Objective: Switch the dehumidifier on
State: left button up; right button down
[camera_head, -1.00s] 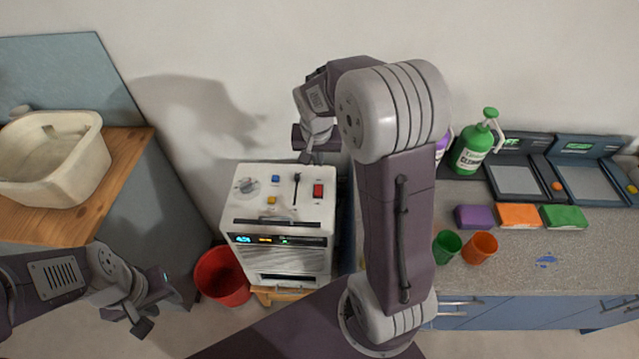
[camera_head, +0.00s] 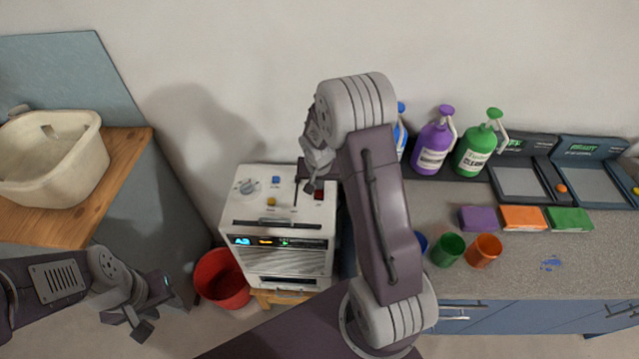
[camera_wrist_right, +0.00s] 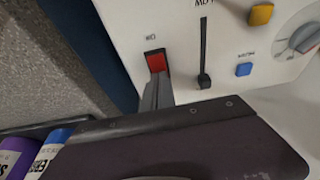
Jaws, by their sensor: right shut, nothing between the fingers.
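The dehumidifier (camera_head: 285,252) is a white box with a lit front display (camera_head: 270,241). Its top carries a grey dial (camera_head: 247,186), a blue button (camera_head: 276,180), a yellow button (camera_head: 271,202), a black slider and a red switch (camera_head: 319,195). In the right wrist view the red switch (camera_wrist_right: 155,62) sits in a dark frame beside the slider (camera_wrist_right: 204,50). My right gripper (camera_head: 310,188) is shut and empty, its tips (camera_wrist_right: 157,80) over the switch's near end; I cannot tell whether they touch. My left gripper (camera_head: 130,320) is open and empty, low at the left, away from the dehumidifier.
A red bucket (camera_head: 221,280) stands left of the dehumidifier. A cream basin (camera_head: 50,165) sits on a wooden counter (camera_head: 125,150). The grey counter (camera_head: 515,265) at right holds pump bottles (camera_head: 434,145), sponges (camera_head: 523,218), cups (camera_head: 484,251) and trays (camera_head: 520,180).

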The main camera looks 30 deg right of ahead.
jog(key=shift+f+b, duration=0.2)
jog(key=shift+b, duration=0.1)
jog(key=shift+r, duration=0.1)
jog(key=shift+s, duration=0.15)
jog(key=shift+s+a+f+b, duration=0.25)
jog(key=shift+s+b, duration=0.1)
jog(key=shift+b, duration=0.15)
jog(key=shift+s+a+r, duration=0.15)
jog(key=shift+s, duration=0.1)
jog(key=shift+r, duration=0.1)
